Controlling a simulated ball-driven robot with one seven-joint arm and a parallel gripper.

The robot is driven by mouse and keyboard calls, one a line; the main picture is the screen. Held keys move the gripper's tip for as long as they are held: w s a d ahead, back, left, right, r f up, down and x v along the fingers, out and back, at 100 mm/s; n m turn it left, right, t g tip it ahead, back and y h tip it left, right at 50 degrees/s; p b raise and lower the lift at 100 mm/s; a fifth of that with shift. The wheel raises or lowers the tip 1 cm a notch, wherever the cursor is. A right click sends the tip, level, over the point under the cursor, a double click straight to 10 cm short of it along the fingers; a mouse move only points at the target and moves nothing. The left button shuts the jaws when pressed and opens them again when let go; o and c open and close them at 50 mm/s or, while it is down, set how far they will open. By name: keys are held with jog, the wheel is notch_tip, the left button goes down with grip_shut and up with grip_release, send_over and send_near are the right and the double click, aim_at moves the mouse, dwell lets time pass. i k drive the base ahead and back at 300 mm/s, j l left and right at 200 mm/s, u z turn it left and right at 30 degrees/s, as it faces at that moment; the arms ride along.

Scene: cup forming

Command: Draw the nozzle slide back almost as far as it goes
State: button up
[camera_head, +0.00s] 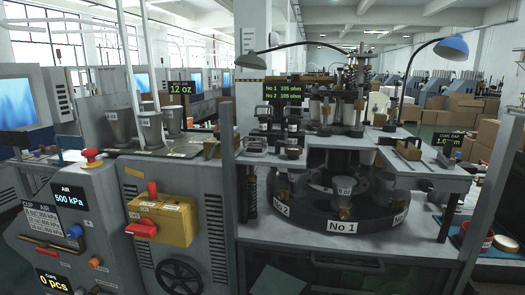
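I cannot tell for sure which part is the nozzle slide; no readable label names it. A yellow box (163,221) on the front of the left machine has a red knob (152,189) on top and a red handle (142,229) at its left. A small brass-coloured block (408,149) sits on the right machine's top plate. My gripper is not in view, and nothing of my arm can be made out.
A grey post (228,190) stands between the machines, and a slanted one (490,200) at the right. Grey cups (150,128) stand on the left machine. A dark turntable (340,213) marked No 1 fills the right machine's middle. Displays read 500 kPa (71,201) and 0 pcs (53,281).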

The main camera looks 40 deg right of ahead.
aim_at(408, 150)
jog(key=z, duration=1.35)
